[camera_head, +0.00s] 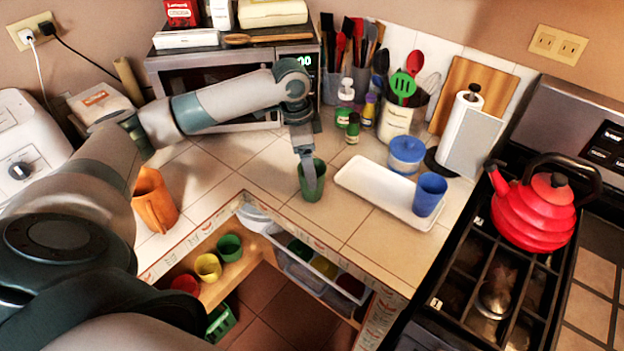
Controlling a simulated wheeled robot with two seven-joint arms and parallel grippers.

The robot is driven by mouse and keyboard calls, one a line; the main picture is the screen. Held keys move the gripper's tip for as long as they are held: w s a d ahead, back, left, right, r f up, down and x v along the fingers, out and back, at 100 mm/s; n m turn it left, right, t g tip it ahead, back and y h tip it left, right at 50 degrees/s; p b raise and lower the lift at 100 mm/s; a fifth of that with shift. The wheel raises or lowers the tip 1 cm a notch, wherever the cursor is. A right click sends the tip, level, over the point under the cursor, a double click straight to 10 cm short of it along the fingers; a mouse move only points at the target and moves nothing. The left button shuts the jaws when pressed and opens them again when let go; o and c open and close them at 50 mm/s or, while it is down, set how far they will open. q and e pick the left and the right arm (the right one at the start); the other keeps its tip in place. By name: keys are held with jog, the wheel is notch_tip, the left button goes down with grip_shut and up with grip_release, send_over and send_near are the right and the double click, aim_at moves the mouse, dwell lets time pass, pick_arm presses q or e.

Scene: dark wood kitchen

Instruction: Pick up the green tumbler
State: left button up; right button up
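The green tumbler (321,181) stands upright on the tiled counter, near its inner corner edge. My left gripper (310,182) points down at the tumbler from above. One narrow finger shows, overlapping the tumbler's rim and side. The other finger is hidden, so I cannot tell whether the gripper is open or shut on the tumbler, or whether the visible finger is inside or in front of it. My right gripper is out of view.
A white tray (358,183) with a blue cup (429,194) lies to the right. An orange pitcher (154,203) stands to the left. Behind are a microwave (215,62) and small bottles (353,128). Red, yellow and green cups (229,247) sit on a lower shelf.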

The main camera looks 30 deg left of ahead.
pick_arm(q)
jog(key=shift+w+d+f+p, duration=0.1)
jog(key=shift+f+p, duration=0.1)
jog(key=shift+f, duration=0.7)
jog(key=shift+w+d+f+p, duration=0.1)
jog(key=shift+f+p, duration=0.05)
jog(key=shift+f, duration=0.75)
jog(key=shift+f+p, duration=0.65)
jog(key=shift+p, duration=0.15)
jog(key=f, duration=0.1)
jog(key=f+p, duration=0.1)
jog(key=f, duration=0.1)
jog(key=shift+w+d, duration=0.2)
jog(key=shift+w, duration=0.05)
jog(key=shift+f, duration=0.4)
jog(key=shift+c, duration=0.2)
jog(key=c, duration=1.1)
